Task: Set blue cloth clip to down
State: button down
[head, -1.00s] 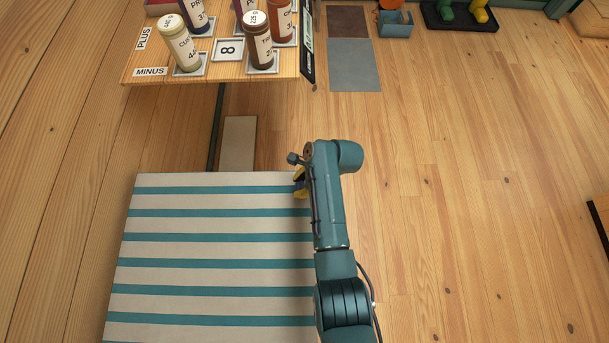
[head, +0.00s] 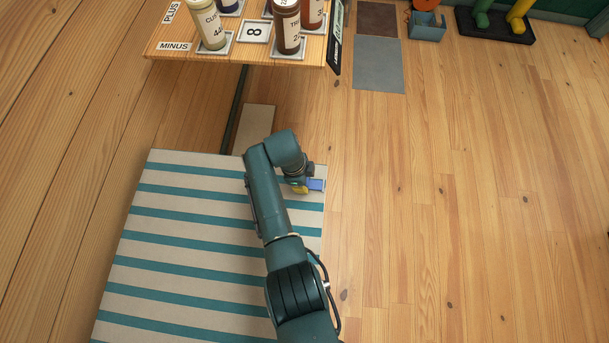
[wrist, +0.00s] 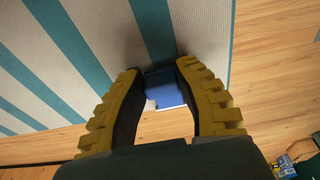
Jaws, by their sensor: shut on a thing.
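The blue cloth clip (head: 316,184) sits at the right edge of the striped cloth (head: 200,221), near its far right corner. It also shows in the wrist view as a blue block (wrist: 165,91) at the cloth's edge, with a pale strip beside it. My gripper (head: 301,186), with yellow ribbed fingers, is shut on the clip; in the wrist view the fingertips (wrist: 162,72) are on either side of it. The fingers hide part of the clip, and I cannot tell whether it is up or down.
Beyond the cloth is a wooden table (head: 300,50) with labelled bottles, such as one with a cream lid (head: 211,27). A grey mat (head: 378,64) lies on the floor. The wooden floor (head: 450,200) right of the cloth is clear.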

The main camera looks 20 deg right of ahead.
jog(key=shift+s+f, duration=0.1)
jog(key=shift+f, duration=0.05)
jog(key=c, duration=0.7)
grip_release()
jog(key=shift+r, duration=0.4)
jog(key=r, duration=0.3)
jog(key=a+r, duration=0.1)
jog(key=r, duration=0.3)
jog(key=w+a+r, duration=0.1)
jog(key=r, duration=0.3)
jog(key=shift+a, duration=0.15)
